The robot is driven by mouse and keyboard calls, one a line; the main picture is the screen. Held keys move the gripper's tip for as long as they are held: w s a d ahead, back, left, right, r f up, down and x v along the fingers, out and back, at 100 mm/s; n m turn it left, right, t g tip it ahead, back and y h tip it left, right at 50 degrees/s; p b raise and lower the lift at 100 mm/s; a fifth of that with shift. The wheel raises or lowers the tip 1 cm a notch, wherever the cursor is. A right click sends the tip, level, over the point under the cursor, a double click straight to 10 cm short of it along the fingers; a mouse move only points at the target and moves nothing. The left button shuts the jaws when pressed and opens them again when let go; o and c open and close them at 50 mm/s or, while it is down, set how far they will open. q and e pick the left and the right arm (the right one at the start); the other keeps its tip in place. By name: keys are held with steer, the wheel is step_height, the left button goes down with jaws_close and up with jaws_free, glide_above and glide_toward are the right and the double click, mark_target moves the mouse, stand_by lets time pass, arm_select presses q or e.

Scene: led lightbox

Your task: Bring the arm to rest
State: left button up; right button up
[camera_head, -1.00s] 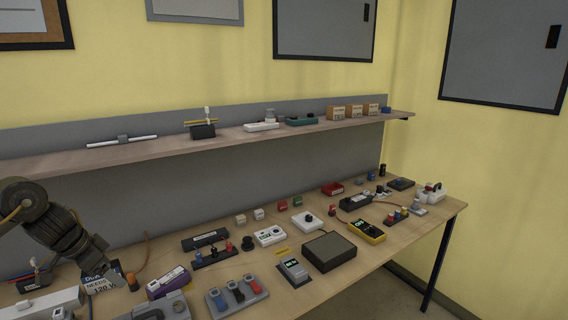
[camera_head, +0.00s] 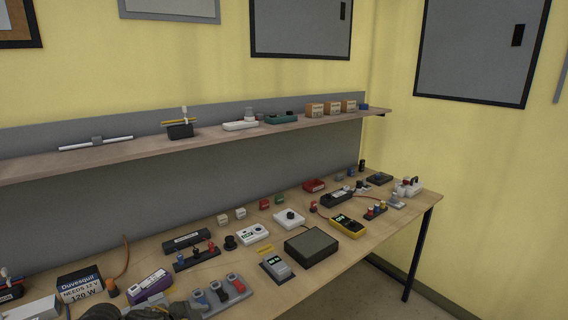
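A dark rounded piece, seemingly part of my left arm, shows at the bottom edge in the head view, in front of the bench's near left. My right arm and gripper are out of view. A black and white box (camera_head: 80,287) labelled "Duvesquil, NEEDS 12 V 120 W" stands at the bench's left, now unobstructed. A purple device (camera_head: 149,285) lies just right of it.
The wooden bench (camera_head: 330,268) holds a grey terminal block (camera_head: 240,292), a dark flat box (camera_head: 311,246), a yellow meter (camera_head: 347,226) and several small parts. A shelf (camera_head: 215,139) with small devices and cardboard boxes (camera_head: 332,108) runs above the back.

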arm_select(q)
steer(key=s+d+f+n+t+y, duration=0.1)
steer(key=s+d+f+n, duration=0.3)
steer(key=s, duration=0.5)
steer(key=s+a+f+n+g+y, duration=0.2)
steer(key=s+a+f+n+g, duration=0.15)
steer(key=s, duration=0.75)
steer(key=s+a+f+n+g+y, duration=0.25)
steer(key=s+a, duration=0.25)
steer(key=s, duration=0.6)
step_height(320, 180, down, 32)
steer(key=s+b, duration=0.3)
steer(key=b, duration=0.3)
steer(key=s+a+f+g+b, duration=0.1)
steer(key=s+a+f+b, duration=0.2)
steer(key=s+f, duration=1.3)
step_height(320, 180, down, 3)
steer(key=shift+f+g+b, duration=0.15)
steer(key=shift+g+b, duration=0.25)
steer(key=shift+b, duration=0.1)
